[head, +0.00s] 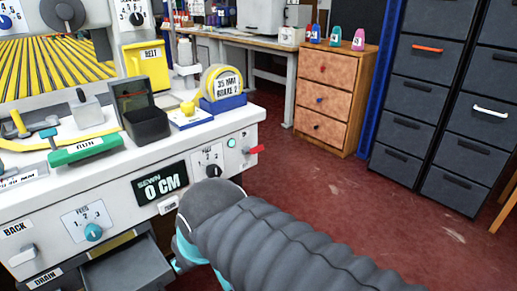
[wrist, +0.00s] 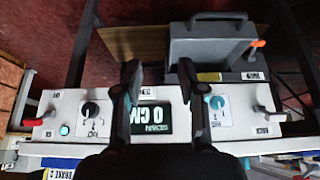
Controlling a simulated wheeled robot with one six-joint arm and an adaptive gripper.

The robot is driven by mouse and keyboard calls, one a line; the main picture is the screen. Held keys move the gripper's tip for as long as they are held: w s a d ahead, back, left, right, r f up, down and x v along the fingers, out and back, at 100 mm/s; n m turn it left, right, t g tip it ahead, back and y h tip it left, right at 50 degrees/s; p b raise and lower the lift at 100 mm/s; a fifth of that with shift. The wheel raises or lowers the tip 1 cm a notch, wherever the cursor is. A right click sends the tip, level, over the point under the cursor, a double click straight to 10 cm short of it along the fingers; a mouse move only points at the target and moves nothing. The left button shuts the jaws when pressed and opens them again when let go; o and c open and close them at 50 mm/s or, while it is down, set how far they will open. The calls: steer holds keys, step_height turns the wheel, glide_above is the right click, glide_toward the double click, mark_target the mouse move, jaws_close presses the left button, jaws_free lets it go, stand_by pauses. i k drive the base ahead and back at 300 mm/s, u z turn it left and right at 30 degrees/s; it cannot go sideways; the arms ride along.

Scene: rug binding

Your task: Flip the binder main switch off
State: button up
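A red lever (head: 254,150) sticks out at the right end of the binder's front panel (head: 128,212), beside a pale green lamp (head: 231,143). It is likely the main switch, but its small label is not readable. In the wrist view the red lever (wrist: 35,122) is at the far left, with the green lamp (wrist: 64,130) next to it. My gripper (wrist: 158,72) is open and empty, its two dark fingers in front of the "0 CM" display (wrist: 152,118). It is well apart from the lever. In the head view my arm hides the fingers.
A black knob (wrist: 90,108) lies between the lever and my gripper; a teal knob (wrist: 217,102) and a white switch labelled BACK (head: 22,255) are on the other side. A grey drawer (head: 130,270) juts out below the panel. Red floor is free right of the binder.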

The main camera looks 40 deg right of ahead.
mark_target(257, 149)
steer(key=z, duration=1)
steer(key=k, duration=0.55)
steer(key=u, duration=0.35)
steer(key=i, duration=0.5)
